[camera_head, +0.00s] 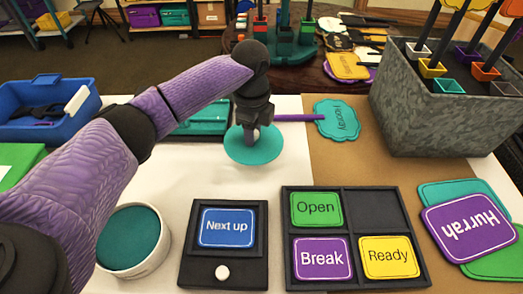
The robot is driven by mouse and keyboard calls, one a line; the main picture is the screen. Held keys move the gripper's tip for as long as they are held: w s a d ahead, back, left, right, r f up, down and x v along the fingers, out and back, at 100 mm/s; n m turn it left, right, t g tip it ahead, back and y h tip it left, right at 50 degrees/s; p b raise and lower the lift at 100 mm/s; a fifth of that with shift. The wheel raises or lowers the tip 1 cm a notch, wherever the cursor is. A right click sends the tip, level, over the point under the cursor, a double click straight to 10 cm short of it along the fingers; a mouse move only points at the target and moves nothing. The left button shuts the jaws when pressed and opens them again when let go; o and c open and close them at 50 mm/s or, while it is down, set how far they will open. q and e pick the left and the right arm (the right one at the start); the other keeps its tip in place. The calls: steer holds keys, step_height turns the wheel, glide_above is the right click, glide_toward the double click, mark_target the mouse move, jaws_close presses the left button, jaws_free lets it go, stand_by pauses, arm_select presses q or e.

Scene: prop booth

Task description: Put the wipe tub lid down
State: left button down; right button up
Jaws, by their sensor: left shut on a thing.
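The wipe tub lid (254,153) is a flat teal disc. My left gripper (250,134) points down from above and is shut on the lid near its middle. The lid looks level over the white table surface; I cannot tell whether it touches it. A round white tub (159,258) with a teal top surface stands at the lower left, close beside my left arm, which hides part of it. The lid is apart from the tub, up and to the right of it. My right gripper is not in view.
A teal "Hooray" sign (336,119) lies just right of the lid, its purple stick reaching toward it. A teal tray (205,122) is behind my arm. A dark sign holder (223,278) and card tray (354,284) stand in front. A blue bin (30,95) and grey planter (425,125) flank.

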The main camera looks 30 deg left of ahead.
arm_select(q)
step_height(320, 180, down, 4)
steer(key=shift+f+b, duration=0.2)
steer(key=shift+b, duration=0.75)
steer(key=shift+f, duration=0.1)
steer(key=shift+c, duration=2)
jaws_free()
